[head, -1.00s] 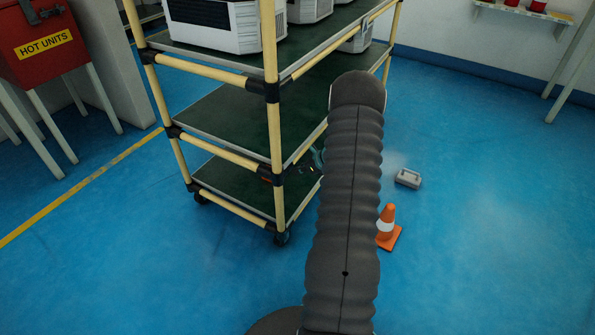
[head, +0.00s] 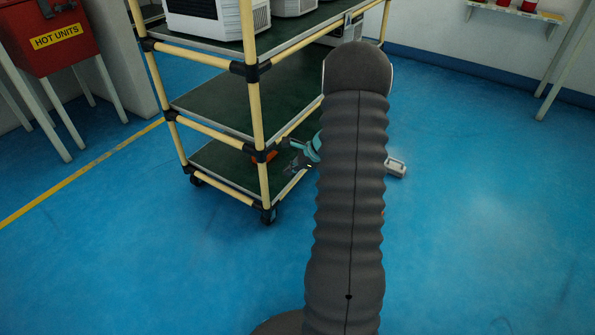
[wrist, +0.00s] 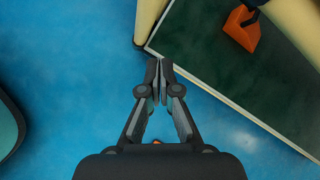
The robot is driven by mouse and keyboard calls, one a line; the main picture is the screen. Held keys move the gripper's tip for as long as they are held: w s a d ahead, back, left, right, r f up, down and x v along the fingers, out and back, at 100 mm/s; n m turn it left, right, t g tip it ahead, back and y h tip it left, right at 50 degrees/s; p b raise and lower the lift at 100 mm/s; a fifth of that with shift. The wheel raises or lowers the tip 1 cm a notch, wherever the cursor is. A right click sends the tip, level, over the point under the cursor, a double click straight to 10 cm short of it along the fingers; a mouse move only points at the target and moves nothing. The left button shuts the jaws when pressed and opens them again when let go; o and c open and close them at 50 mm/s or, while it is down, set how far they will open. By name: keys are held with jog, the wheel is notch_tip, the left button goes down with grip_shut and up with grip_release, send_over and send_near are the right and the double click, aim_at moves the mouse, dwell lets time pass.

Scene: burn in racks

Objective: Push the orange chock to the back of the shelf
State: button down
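The orange chock (wrist: 241,28) lies on the dark green lowest shelf (wrist: 225,75) of the rack, near a cream post, at the upper right of the wrist view. A dark part sits at its top. In the head view, only a bit of the chock (head: 263,157) shows behind the rack's front post. My gripper (wrist: 159,68) has its fingers together with nothing between them. Its tips are just outside the shelf's metal edge, to the lower left of the chock and apart from it. In the head view, my gripper (head: 297,165) is beside the rack, partly hidden by my arm.
Cream rack posts (wrist: 146,20) with black joints stand close to my gripper. The middle shelf (head: 235,105) is above the lowest one. White units (head: 205,18) fill the top. A grey object (head: 396,168) lies on the open blue floor at right.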

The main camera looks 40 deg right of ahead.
jog(key=s+a+r+n+g+h, duration=0.1)
jog(key=s+a+r+n, duration=0.55)
jog(key=a+r, duration=0.25)
jog(key=s+a+r+n+g, duration=0.2)
jog(key=s+a+r+n, duration=0.4)
jog(key=a+r, duration=0.4)
jog(key=s+a+r+n+h, duration=0.1)
jog(key=s+a+r+n, duration=0.1)
jog(key=s+n, duration=0.2)
jog(key=s+a+r+n+t+h, duration=0.1)
jog(key=s+a+r+n, duration=0.2)
jog(key=s, duration=0.4)
jog(key=s+a+r+n+t+h, duration=0.1)
jog(key=s+a+r+n, duration=0.2)
jog(key=s+n, duration=0.1)
jog(key=shift+s+r+n+h, duration=0.25)
jog(key=shift+s+n+h, duration=0.1)
jog(key=shift+s, duration=0.5)
